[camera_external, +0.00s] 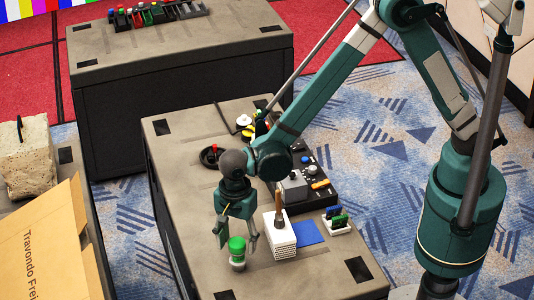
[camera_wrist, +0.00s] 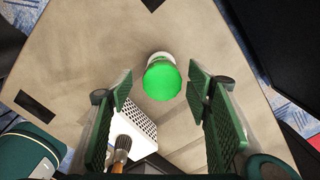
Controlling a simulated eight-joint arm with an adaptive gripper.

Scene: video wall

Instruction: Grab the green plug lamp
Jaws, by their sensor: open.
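The green plug lamp (camera_external: 237,247) has a round green cap on a pale base and stands upright on the grey table (camera_external: 185,213), near its front. In the wrist view the green cap (camera_wrist: 162,80) lies between and just beyond my finger pads. My gripper (camera_external: 236,238) is open, directly above and around the lamp's top in the outside view, with a finger on either side. In the wrist view my gripper (camera_wrist: 161,92) shows its two green ridged pads apart, with nothing held. I cannot tell whether a finger touches the lamp.
A white perforated block (camera_external: 279,240) with a brown-handled brush stands right of my gripper, beside a blue pad (camera_external: 308,232) and a white holder of coloured items (camera_external: 337,221). A black panel (camera_external: 318,178) lies behind. Table space left of the lamp is clear.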

